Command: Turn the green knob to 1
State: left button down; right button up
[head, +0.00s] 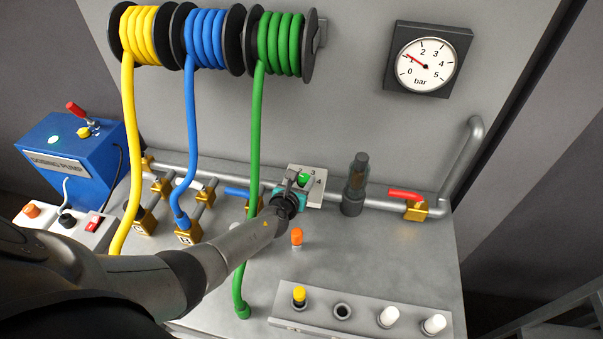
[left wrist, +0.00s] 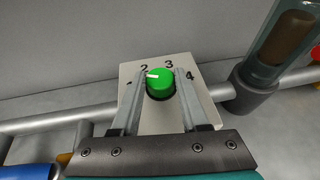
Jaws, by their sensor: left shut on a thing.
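The green knob (head: 304,177) sits on a pale square dial plate (head: 317,197) on the panel's pipe line. In the left wrist view the knob (left wrist: 160,84) has a white mark at its upper left, pointing roughly at the 2. The numbers 2, 3 and 4 show on the plate (left wrist: 150,122); the place for 1 is mostly covered by the left finger. My left gripper (head: 297,181) is shut on the knob, with one finger on each side of it in the left wrist view (left wrist: 159,85). My right gripper is not in view.
A grey pipe (head: 380,205) runs behind the knob, with a dark glass cylinder (head: 355,185) close at its right and a red-handled valve (head: 410,200) beyond. A green hose (head: 254,130) hangs just left of my gripper. An orange-topped peg (head: 297,237) stands in front.

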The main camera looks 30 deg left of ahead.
pick_arm(q)
jog(key=shift+w+d+n+y, duration=0.1)
jog(key=shift+n+y, duration=0.5)
jog(key=shift+y, duration=0.4)
jog(key=shift+c, duration=2)
grip_release()
jog(key=shift+p, duration=0.35)
jog(key=shift+s+d+r, duration=0.1)
jog(key=shift+s+r, duration=0.1)
jog(key=shift+s, duration=0.2)
jog(key=shift+p+v, duration=1.75)
jog(key=shift+v, duration=5.45)
jog(key=shift+r, duration=0.15)
